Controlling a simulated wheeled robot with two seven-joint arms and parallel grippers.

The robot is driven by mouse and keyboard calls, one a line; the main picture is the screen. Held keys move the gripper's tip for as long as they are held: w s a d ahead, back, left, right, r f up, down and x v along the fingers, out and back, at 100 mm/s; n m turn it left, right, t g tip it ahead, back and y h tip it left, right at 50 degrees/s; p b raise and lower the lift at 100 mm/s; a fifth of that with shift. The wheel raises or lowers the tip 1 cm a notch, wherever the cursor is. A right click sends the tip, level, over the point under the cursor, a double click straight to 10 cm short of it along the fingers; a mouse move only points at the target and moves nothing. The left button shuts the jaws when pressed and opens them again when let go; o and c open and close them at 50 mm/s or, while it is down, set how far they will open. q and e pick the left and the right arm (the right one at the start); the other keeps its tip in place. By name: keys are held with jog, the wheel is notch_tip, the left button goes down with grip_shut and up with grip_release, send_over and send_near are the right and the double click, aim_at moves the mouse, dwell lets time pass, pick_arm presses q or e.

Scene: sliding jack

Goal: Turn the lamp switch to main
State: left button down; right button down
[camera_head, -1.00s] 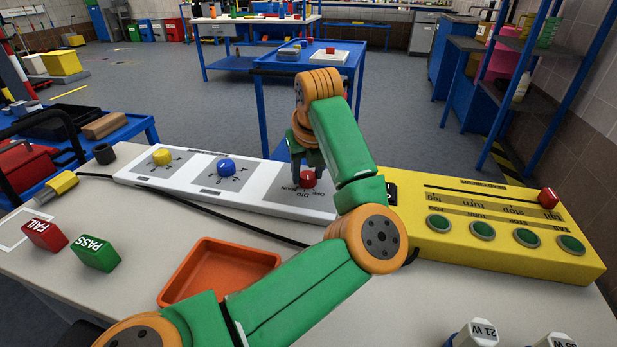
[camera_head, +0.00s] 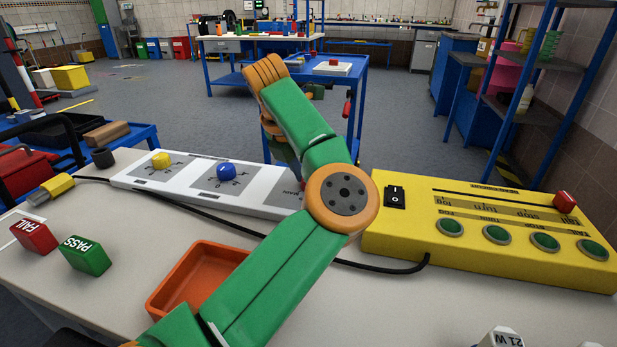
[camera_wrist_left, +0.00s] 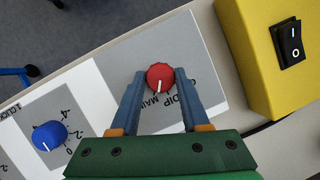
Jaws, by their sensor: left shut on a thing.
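The red lamp switch knob (camera_wrist_left: 160,77) sits on the grey plate at one end of the white panel (camera_wrist_left: 207,60). Its white pointer line faces down in the wrist view, roughly toward the printed word MAIN, with DIP to the right of it. My left gripper (camera_wrist_left: 161,76) is shut on the knob, one blue-grey finger at each side. In the head view my green and orange left arm reaches over the panel (camera_head: 130,180) and hides the knob. My right gripper is not in view.
A blue knob (camera_head: 226,171) and a yellow knob (camera_head: 160,160) are on the same panel. The yellow box (camera_head: 480,262) with a black rocker switch (camera_head: 395,197) stands close on the right. An orange tray (camera_head: 190,312) lies in front, beside the green PASS block (camera_head: 86,256).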

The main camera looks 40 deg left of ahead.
pick_arm(q)
jog(key=shift+m+h, duration=0.5)
jog(key=shift+m, duration=0.6)
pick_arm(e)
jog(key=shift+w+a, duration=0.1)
pick_arm(q)
jog(key=shift+c, duration=1.9)
grip_release()
jog(key=shift+a, duration=0.1)
jog(key=p+v, duration=0.1)
jog(key=v, duration=0.5)
jog(key=shift+r+p, duration=0.3)
jog(key=shift+p, duration=0.05)
jog(key=shift+s+r, duration=0.2)
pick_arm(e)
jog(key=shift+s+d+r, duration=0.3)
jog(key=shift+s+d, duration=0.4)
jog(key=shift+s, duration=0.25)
